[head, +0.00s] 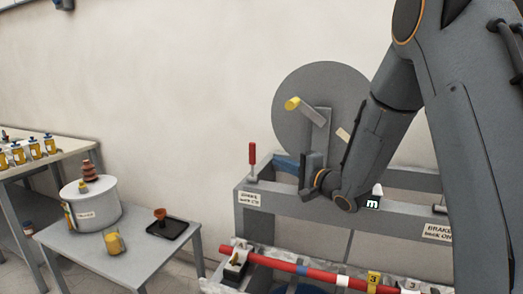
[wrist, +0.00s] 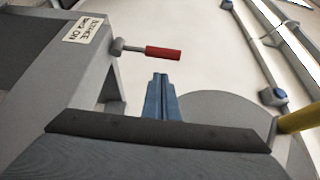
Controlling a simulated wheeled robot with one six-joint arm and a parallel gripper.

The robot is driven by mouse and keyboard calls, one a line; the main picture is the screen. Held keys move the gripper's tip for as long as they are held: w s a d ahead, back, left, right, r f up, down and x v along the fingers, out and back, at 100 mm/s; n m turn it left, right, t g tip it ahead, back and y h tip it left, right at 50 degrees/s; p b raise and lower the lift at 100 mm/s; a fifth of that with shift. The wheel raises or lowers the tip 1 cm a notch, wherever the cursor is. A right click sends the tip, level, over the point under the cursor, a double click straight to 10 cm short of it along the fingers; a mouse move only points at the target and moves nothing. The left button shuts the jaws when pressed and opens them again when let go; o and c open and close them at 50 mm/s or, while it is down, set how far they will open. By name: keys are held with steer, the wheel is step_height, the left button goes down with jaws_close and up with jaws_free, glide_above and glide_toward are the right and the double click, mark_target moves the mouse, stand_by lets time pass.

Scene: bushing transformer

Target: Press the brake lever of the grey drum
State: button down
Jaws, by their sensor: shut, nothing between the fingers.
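The grey drum (head: 300,90) is a large disc behind a grey frame in the head view. Its rim also shows in the wrist view (wrist: 225,108). The brake lever (head: 252,154) has a red handle and stands upright on the frame's left end. In the wrist view the red lever (wrist: 163,53) lies just beyond the fingertips, with a clear gap. My gripper (head: 277,161) is shut and empty, its blue fingers pointing left toward the lever, to the lever's right. The blue fingers together also show in the wrist view (wrist: 160,78).
A yellow crank handle (head: 292,103) sticks out from the drum. A brake label (head: 249,200) is on the frame (head: 285,203). A red bar (head: 300,269) runs below in front. A small table (head: 150,262) with a white pot (head: 92,208) stands left.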

mark_target(252, 162)
stand_by(0.3)
steer(key=p+x, duration=0.3)
steer(key=x, duration=0.7)
steer(key=shift+d+f+b, duration=0.1)
steer(key=shift+d+b, duration=0.05)
steer(key=shift+b, duration=0.25)
